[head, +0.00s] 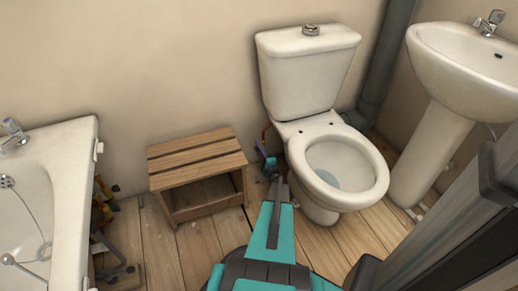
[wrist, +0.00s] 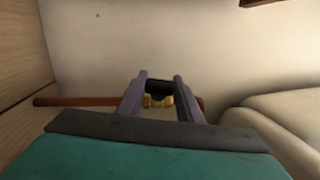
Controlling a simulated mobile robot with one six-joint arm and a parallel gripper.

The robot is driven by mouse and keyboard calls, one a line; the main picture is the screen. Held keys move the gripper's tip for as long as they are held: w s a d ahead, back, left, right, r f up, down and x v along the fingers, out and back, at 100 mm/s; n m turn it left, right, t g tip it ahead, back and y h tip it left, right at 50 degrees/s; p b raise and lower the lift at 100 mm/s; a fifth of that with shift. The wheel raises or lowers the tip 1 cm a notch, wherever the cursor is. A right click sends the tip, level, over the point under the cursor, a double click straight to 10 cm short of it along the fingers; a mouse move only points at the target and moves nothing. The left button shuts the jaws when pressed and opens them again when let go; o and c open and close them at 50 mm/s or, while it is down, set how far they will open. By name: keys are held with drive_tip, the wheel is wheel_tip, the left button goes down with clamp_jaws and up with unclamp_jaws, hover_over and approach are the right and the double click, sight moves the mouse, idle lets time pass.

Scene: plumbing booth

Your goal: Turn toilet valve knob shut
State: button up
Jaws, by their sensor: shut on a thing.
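The toilet valve shows in the wrist view as a black knob (wrist: 159,87) with a brass body (wrist: 158,101) below it, by a copper pipe (wrist: 75,101) along the wall. My gripper (wrist: 160,80) has its two purple-grey fingers on either side of the black knob, shut on it. In the head view my gripper (head: 266,158) is low by the wall, between the wooden stool and the toilet. There the knob is too small and hidden by my gripper to make out. The white toilet (head: 309,80) stands just right of my gripper.
The wooden stool (head: 197,150) stands close on the left of my arm. A washbasin (head: 468,62) on a pedestal is at the right, and a white bathtub (head: 82,160) at the far left. Bare plank floor (head: 205,240) shows in front of the stool.

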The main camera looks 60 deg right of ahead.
drive_tip(key=shift+a+f+t+b, duration=0.2)
drive_tip(key=shift+a+t+b, duration=0.1)
drive_tip(key=shift+b, duration=0.35)
drive_tip(key=shift+m+h, duration=0.3)
drive_tip(key=t+b, duration=0.1)
drive_tip(key=b, duration=0.1)
drive_tip(key=shift+f+m+h+b, duration=0.1)
drive_tip(key=shift+m+h+b, duration=0.25)
drive_tip(key=shift+m+h, duration=0.05)
drive_tip(key=m+h+b, duration=0.1)
drive_tip(key=h+b, duration=0.1)
drive_tip(key=shift+m+t+b, duration=0.3)
drive_tip(key=shift+m+t, duration=0.1)
drive_tip(key=shift+r+m+t+h+b, duration=0.2)
drive_tip(key=shift+m+t+h+b, duration=0.15)
drive_tip(key=shift+m+h, duration=0.2)
drive_tip(key=shift+a+r, duration=0.1)
drive_tip(key=o, duration=1.1)
drive_tip(key=shift+h, duration=0.25)
